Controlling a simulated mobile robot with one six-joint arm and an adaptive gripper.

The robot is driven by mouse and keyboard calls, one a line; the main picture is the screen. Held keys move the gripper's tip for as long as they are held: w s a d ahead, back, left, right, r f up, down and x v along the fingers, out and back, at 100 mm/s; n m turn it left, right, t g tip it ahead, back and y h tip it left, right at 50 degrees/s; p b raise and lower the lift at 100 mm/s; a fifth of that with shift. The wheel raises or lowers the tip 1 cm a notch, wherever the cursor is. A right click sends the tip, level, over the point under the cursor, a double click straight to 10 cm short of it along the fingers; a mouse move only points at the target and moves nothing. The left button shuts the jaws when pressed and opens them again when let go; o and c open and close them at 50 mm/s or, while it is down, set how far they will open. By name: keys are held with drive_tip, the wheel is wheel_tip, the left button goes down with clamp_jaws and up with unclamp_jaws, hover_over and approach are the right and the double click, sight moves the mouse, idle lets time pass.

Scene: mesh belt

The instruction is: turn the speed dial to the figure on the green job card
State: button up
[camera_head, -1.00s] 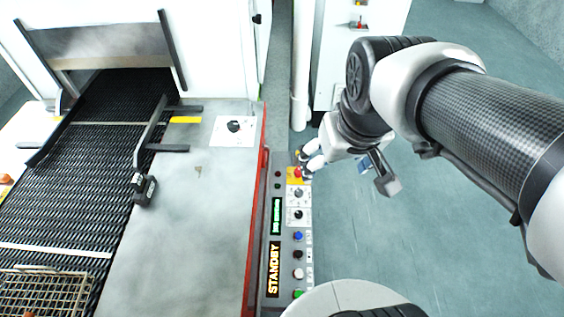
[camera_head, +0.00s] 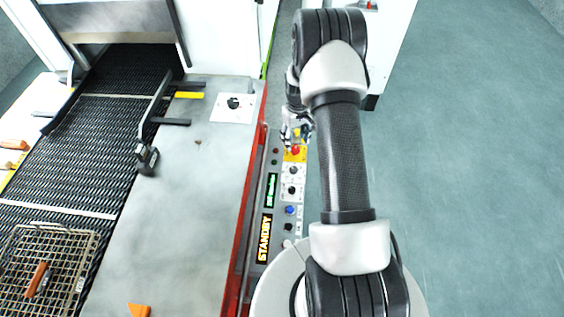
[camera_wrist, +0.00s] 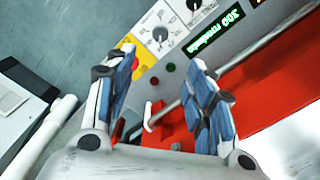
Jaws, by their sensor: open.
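The control panel (camera_head: 281,222) runs along the red edge of the machine. It carries two dials on white plates, an upper dial (camera_head: 293,170) and a lower dial (camera_head: 291,190). In the wrist view one dial (camera_wrist: 160,34) lies beyond the fingertips and a black dial (camera_wrist: 195,5) is at the top edge. Their lettering is too small to read. My gripper (camera_head: 294,131) is over the panel's far end, near the red button; in the wrist view my gripper (camera_wrist: 163,75) is open and empty, apart from the dials. I cannot make out a green job card.
A red button (camera_head: 295,150) sits on yellow. A green-lettered display (camera_head: 271,190) and an orange STANDBY display (camera_head: 264,238) are beside the dials. Another black knob (camera_head: 233,102) is on the grey deck. A wire basket (camera_head: 60,262) lies on the mesh belt (camera_head: 85,150). Floor at right is clear.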

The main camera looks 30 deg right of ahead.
sight(294, 169)
wheel_tip(294, 169, down, 18)
drive_tip(key=b, duration=0.3)
drive_tip(key=shift+f, duration=0.25)
drive_tip(key=shift+c, duration=0.4)
drive_tip(key=c, duration=1)
